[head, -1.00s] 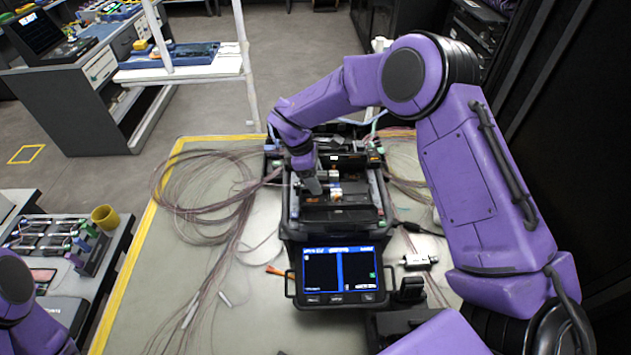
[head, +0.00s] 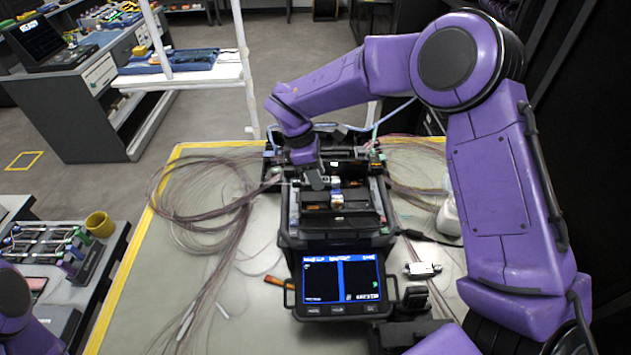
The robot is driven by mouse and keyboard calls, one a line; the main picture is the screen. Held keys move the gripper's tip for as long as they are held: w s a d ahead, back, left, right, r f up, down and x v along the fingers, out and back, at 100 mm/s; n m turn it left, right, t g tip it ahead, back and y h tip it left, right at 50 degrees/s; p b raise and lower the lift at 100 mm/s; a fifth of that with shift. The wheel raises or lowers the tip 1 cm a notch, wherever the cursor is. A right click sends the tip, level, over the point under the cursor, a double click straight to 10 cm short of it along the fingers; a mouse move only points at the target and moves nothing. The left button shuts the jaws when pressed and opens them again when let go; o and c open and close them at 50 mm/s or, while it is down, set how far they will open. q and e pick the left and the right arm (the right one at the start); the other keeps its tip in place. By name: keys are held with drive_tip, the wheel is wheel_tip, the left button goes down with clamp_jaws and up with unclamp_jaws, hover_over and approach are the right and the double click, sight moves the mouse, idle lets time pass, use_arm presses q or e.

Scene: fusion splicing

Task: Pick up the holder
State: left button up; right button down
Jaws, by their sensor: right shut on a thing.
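The fusion splicer (head: 335,238) stands on the table with its lit screen facing me and its top open. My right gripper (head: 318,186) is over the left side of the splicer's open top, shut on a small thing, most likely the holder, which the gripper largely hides. A small silver and orange part (head: 337,200) sits in the splicer just right of and below the gripper. Of my left arm only a purple part shows at the lower left edge; its gripper is out of view.
Coiled fibre cables (head: 205,195) lie on the table left of the splicer. A small silver device (head: 422,269) and a white bottle (head: 449,215) stand to its right. A side bench with a yellow cup (head: 100,224) is at the left.

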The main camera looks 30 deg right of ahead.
drive_tip(key=s+a+r+b, duration=0.3)
drive_tip(key=s+r+b, duration=0.2)
drive_tip(key=s+r, duration=0.3)
drive_tip(key=s, duration=0.4)
drive_tip(key=shift+b, duration=0.35)
